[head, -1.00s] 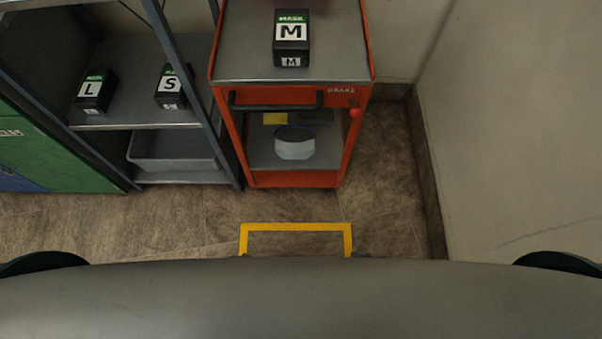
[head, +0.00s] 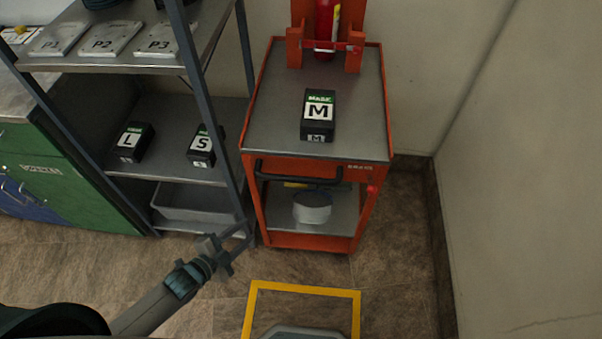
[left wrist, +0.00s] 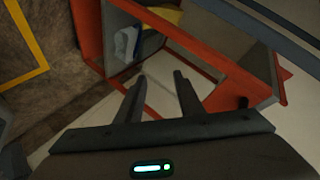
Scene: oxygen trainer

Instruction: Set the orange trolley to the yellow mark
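The orange trolley (head: 318,246) stands against the back wall, with a black handle (head: 298,171) across its front and a red knob (head: 371,189) beside the "BRAKE" label. The yellow mark (head: 305,287) is a floor outline in front of the trolley, apart from it; its near part is hidden. My left gripper (head: 244,237) is open and empty, low by the trolley's front left corner. In the left wrist view its fingers (left wrist: 160,85) are spread with the orange frame (left wrist: 88,30) beyond them. The mark also shows there (left wrist: 22,62). My right gripper is not in view.
On the trolley are an M mask box (head: 318,116) and a red cylinder (head: 327,28) in an orange holder. A grey shelf rack (head: 180,180) stands close on its left, a wall (head: 530,180) on its right. Floor between trolley and mark is clear.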

